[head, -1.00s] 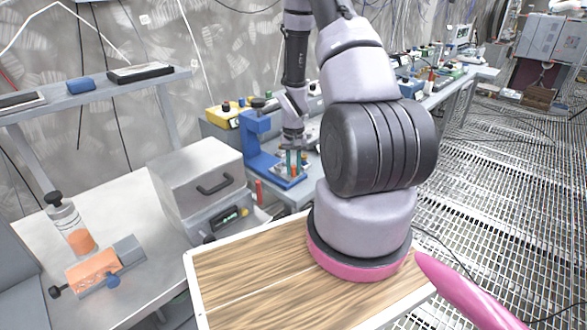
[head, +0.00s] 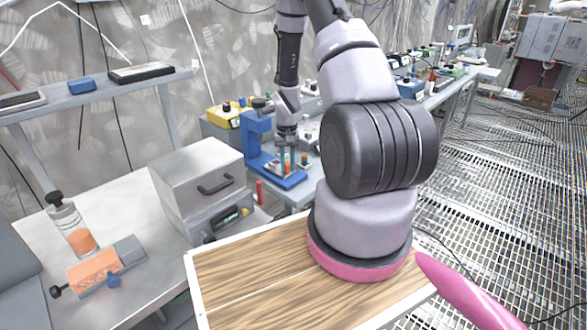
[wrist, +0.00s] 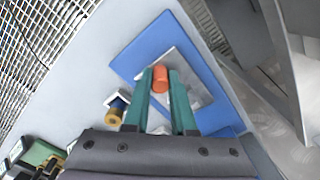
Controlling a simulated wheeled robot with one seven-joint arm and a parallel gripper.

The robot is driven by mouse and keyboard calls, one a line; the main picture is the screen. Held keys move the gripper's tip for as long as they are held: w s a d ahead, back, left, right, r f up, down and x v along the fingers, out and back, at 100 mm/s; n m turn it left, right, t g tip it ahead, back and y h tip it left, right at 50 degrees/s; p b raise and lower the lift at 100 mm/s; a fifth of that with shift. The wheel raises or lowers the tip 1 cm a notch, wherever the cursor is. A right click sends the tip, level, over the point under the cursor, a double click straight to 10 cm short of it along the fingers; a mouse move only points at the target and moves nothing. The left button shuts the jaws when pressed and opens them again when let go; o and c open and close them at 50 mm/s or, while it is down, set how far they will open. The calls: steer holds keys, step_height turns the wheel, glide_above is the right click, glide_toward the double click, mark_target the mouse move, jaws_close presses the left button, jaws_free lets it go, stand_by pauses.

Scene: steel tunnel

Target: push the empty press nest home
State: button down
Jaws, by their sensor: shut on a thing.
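The blue press (head: 256,145) stands on the far bench, with its base also in the wrist view (wrist: 150,35). A pale grey plate, which looks like the press nest (wrist: 190,70), lies on that blue base. My gripper (head: 288,164) is low at the press, in front of its upright. In the wrist view its green fingers (wrist: 161,80) are shut on an orange-red knob (wrist: 160,74) above the plate. The plate shows no part lying on it, though my fingers cover some of it. How far the nest sits in the press I cannot tell.
A small yellow-and-dark cylinder (wrist: 117,106) stands beside the press base. A red cylinder (head: 259,190) stands near the bench's front. A grey box with a handle (head: 203,180) is left of the press. A yellow box (head: 227,113) stands behind it.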

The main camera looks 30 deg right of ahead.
mark_target(280, 168)
steer(key=w, duration=0.2)
steer(key=w+a, duration=0.1)
steer(key=shift+w+a, duration=0.1)
steer(key=shift+w, duration=0.25)
steer(key=c, duration=0.7)
jaws_free()
steer(key=shift+c, duration=0.2)
step_height(280, 168, up, 11)
steer(key=shift+f, duration=0.1)
